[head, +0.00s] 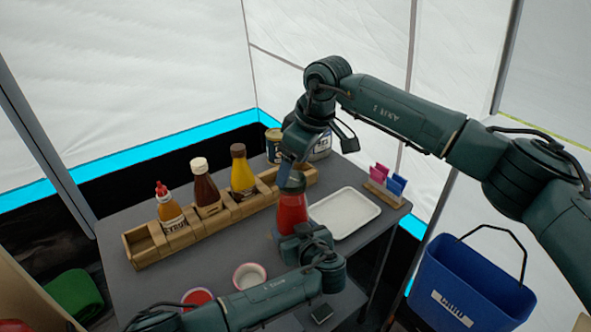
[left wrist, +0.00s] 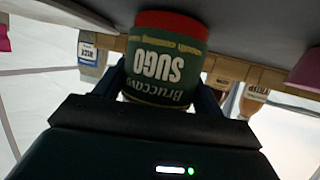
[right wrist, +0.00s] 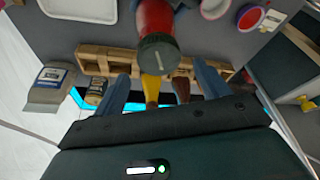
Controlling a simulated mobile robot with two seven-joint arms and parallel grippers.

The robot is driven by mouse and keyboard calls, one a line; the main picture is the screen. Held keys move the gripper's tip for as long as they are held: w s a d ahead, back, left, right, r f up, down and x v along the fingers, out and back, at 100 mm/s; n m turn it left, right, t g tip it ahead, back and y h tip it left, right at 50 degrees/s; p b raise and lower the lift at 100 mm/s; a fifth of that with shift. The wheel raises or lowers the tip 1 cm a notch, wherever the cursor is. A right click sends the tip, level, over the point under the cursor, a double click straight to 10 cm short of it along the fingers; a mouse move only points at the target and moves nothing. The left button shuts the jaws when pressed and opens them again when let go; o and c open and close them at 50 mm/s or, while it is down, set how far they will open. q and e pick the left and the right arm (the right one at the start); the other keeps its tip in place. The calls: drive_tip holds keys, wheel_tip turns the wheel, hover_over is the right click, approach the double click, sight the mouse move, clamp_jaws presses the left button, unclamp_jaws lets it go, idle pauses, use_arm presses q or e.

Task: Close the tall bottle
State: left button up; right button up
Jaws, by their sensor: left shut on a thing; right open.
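The tall bottle (head: 292,213) is red with a dark lid (head: 293,181) on its top and stands upright near the table's right part. My left gripper (head: 298,238) is shut around its lower body. In the left wrist view the bottle's green "SUGO" label (left wrist: 160,70) is between the fingers. My right gripper (head: 290,168) is open just above the lid, pointing down. In the right wrist view the lid (right wrist: 158,54) is between and just beyond the open fingertips. I cannot tell how tightly the lid sits.
A wooden rack (head: 150,250) holds several sauce bottles left of the tall bottle. A white tray (head: 345,212) lies to its right, near a card holder (head: 383,192). Two small bowls (head: 249,277) (head: 197,297) stand in front. A blue bucket (head: 470,285) is right of the table.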

wheel_tip(320, 180, up, 2)
drive_tip(key=shift+r, duration=0.1)
drive_tip(key=shift+c, duration=0.3)
